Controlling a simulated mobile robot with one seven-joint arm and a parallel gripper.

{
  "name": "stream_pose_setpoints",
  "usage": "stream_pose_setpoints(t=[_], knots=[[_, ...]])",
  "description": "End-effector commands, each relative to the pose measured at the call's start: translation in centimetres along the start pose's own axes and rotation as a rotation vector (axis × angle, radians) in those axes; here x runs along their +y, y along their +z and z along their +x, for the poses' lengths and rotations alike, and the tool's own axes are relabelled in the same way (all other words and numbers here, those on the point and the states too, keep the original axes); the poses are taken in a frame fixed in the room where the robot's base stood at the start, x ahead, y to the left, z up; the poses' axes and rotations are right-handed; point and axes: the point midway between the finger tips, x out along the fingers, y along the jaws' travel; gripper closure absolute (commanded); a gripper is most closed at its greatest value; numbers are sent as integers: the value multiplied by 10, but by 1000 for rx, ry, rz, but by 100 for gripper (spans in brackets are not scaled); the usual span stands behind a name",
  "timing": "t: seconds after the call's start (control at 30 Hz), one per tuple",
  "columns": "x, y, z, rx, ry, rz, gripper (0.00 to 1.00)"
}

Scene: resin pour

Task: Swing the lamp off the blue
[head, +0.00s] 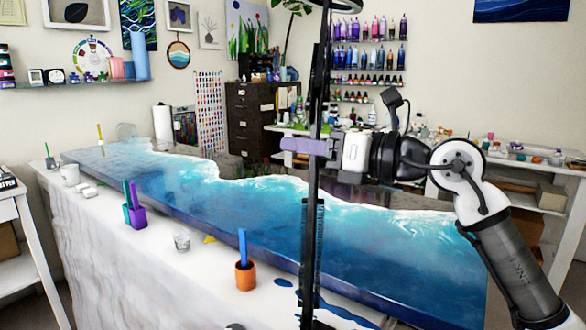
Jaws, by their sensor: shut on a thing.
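The lamp is a thin black upright pole (313,235) with a dark round head cut off by the top edge of the view. The pole stands in front of the blue resin (390,225), hiding a strip of it. The blue resin is a glossy sea-like surface with white wave lines on a long slab. My gripper (305,147) reaches in from the right with purple fingers and is shut on the lamp pole, above the slab. The exact contact of the fingers around the pole is hard to make out.
Behind are a dark drawer cabinet (252,115) and a cluttered side bench (530,175).

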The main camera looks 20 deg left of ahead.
Motion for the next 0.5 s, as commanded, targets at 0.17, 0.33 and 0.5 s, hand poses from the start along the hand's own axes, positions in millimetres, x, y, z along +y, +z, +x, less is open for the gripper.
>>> stream_pose_setpoints(t=[0.17,0.33,0.5], knots=[[-4,-5,-11,-29,-132,-5,100],[-7,-3,-18,-53,-222,-1,100],[-8,-1,-22,-68,-279,1,100]])
